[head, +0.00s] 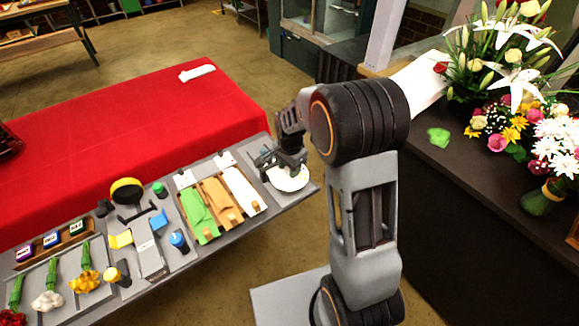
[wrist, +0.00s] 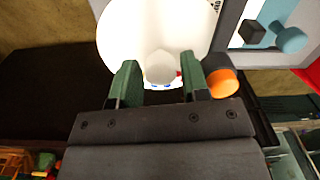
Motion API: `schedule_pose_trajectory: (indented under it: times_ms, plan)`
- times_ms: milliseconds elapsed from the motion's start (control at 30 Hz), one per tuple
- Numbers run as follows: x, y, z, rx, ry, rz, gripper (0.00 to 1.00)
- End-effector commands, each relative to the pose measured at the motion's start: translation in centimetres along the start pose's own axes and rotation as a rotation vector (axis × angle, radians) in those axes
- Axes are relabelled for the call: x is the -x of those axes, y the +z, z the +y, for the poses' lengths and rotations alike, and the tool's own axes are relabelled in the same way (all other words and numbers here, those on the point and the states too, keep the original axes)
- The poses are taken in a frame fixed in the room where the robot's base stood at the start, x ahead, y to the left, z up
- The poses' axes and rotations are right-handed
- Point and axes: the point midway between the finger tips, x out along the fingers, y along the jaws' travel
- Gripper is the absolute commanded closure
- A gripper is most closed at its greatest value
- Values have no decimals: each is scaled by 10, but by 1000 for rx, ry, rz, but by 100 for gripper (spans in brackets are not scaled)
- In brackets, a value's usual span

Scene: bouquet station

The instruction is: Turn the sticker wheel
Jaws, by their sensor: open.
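The sticker wheel (head: 291,180) is a white disc at the right end of the grey work board. My gripper (head: 281,168) is over it and hides part of it. In the wrist view the wheel (wrist: 120,30) fills the top middle. A pale round knob (wrist: 160,66) on it sits between the two green fingers of my gripper (wrist: 159,68). The fingers are open, with a gap on each side of the knob. Small red and blue marks show just below the knob.
An orange round piece (wrist: 222,82) is close beside the right finger. Green, orange and white wrap sheets (head: 240,189) lie left of the wheel. A red-covered table (head: 120,115) is behind the board; a dark counter with flowers (head: 465,155) stands right.

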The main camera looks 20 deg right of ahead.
Motion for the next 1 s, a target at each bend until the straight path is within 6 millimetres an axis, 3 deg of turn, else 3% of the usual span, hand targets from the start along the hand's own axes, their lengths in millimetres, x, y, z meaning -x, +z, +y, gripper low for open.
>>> schedule_pose_trajectory:
  times_ms: [367, 667, 1000]
  plan:
    - [0, 0, 0, 0, 0, 0, 92]
    - [0, 0, 0, 50, -1, -1, 92]
    - [0, 0, 0, 311, -1, -6, 92]
